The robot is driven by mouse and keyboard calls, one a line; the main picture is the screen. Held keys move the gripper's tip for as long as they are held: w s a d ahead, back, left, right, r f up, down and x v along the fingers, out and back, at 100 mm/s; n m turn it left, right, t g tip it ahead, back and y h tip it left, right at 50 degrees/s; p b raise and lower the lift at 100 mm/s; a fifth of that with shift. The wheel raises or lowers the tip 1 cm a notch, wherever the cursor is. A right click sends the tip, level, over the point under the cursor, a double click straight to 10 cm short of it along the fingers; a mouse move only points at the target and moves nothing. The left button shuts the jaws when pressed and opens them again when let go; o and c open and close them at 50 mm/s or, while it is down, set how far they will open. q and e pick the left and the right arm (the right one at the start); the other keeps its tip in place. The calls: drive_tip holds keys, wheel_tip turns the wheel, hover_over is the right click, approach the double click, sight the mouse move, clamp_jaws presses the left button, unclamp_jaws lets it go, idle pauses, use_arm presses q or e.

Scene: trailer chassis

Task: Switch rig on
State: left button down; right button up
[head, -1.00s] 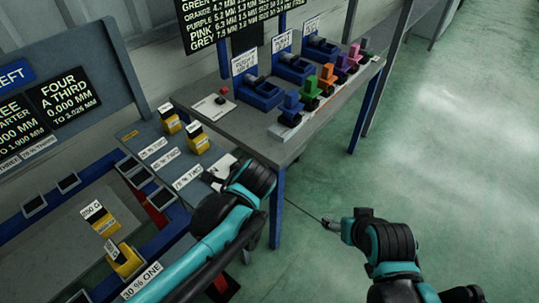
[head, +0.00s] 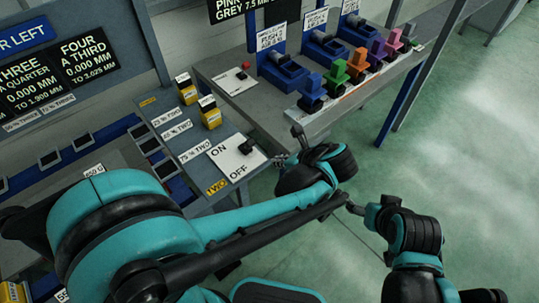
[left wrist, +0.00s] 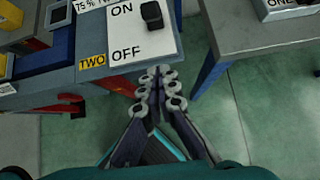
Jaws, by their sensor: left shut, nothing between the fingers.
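A white plate (head: 228,162) marked ON and OFF sits at the end of the bench section tagged TWO, with a black switch knob (head: 246,146) on it. In the left wrist view the knob (left wrist: 152,15) is beside the word ON, at the top of the plate (left wrist: 148,47); I cannot tell its set position. My left gripper (head: 283,160) is right of the plate in the head view. Its fingers (left wrist: 157,85) are shut and empty, apart from the knob and beyond the OFF end. My right gripper (head: 353,208) hangs over the floor, its opening unclear.
A grey table (head: 285,118) stands close right of the plate, with blue fixtures, a row of coloured pieces (head: 336,76) and a smaller white switch plate (head: 235,82). Yellow-black blocks (head: 210,113) stand on the bench behind. The green floor (head: 450,170) at right is open.

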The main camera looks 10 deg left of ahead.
sight(248, 145)
use_arm(q)
drive_tip(key=b+x, duration=0.3)
drive_tip(key=x, duration=0.6)
drive_tip(key=shift+f+b, duration=0.1)
drive_tip(key=shift+b, duration=0.3)
drive_tip(key=shift+w+a+r+b, duration=0.2)
drive_tip(key=shift+w+a+r, duration=0.2)
drive_tip(key=shift+a, duration=0.15)
drive_tip(key=shift+w+a+r+b, duration=0.2)
drive_tip(key=shift+w+a+r, duration=0.25)
drive_tip(key=shift+a, duration=0.1)
drive_tip(key=shift+w+a+r, duration=0.25)
drive_tip(key=shift+a, duration=0.05)
drive_tip(key=shift+a+r+g+h+p, duration=0.1)
drive_tip(key=shift+r+g+h+p, duration=0.2)
drive_tip(key=shift+h+p, duration=0.15)
drive_tip(key=shift+w, duration=0.1)
drive_tip(key=shift+h+p, duration=0.25)
drive_tip(key=shift+p, duration=0.1)
